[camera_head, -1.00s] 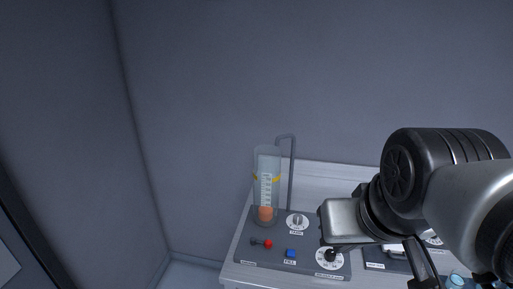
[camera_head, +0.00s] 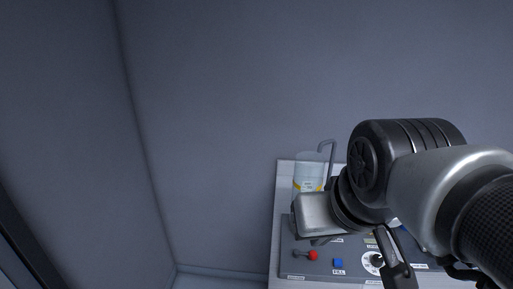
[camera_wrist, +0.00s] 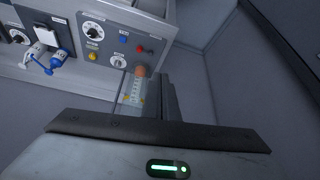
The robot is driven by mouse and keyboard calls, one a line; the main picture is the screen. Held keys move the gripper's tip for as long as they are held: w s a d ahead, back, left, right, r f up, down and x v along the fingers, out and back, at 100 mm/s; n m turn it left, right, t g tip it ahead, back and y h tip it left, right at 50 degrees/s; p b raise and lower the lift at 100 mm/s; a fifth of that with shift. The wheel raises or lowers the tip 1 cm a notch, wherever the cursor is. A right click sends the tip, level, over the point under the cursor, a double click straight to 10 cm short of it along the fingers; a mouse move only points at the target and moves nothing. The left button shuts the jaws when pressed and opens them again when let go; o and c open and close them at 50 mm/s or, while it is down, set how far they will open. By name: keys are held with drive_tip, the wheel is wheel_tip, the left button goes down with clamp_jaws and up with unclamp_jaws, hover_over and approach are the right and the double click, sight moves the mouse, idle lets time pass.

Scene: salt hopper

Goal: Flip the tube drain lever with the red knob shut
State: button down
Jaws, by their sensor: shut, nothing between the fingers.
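The drain lever with the red knob (camera_head: 314,255) sits at the left front of the dark control panel (camera_head: 287,268), its arm lying sideways with the knob at the right end.
A blue button (camera_head: 338,263) and a round dial (camera_head: 373,262) lie right of the lever. Blue-handled fittings (camera_wrist: 55,60) show farther along the bench in the wrist view. Left of the bench is free.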

drive_tip(key=shift+a, duration=0.15)
drive_tip(key=w+d+f+m+g+h+b, duration=0.1)
drive_tip(key=w+d+f+m, duration=0.2)
drive_tip(key=w+f, duration=0.6)
drive_tip(key=w+d+f+m+g+h+b, duration=0.1)
drive_tip(key=w+d+f+m+g+h, duration=0.1)
drive_tip(key=w+d+f+m, duration=0.2)
drive_tip(key=w+f+m, duration=0.3)
drive_tip(key=w+f, duration=0.3)
drive_tip(key=f, duration=0.1)
drive_tip(key=shift+d+f, duration=0.25)
drive_tip(key=shift+f, duration=0.05)
drive_tip(key=shift+w+f, duration=0.1)
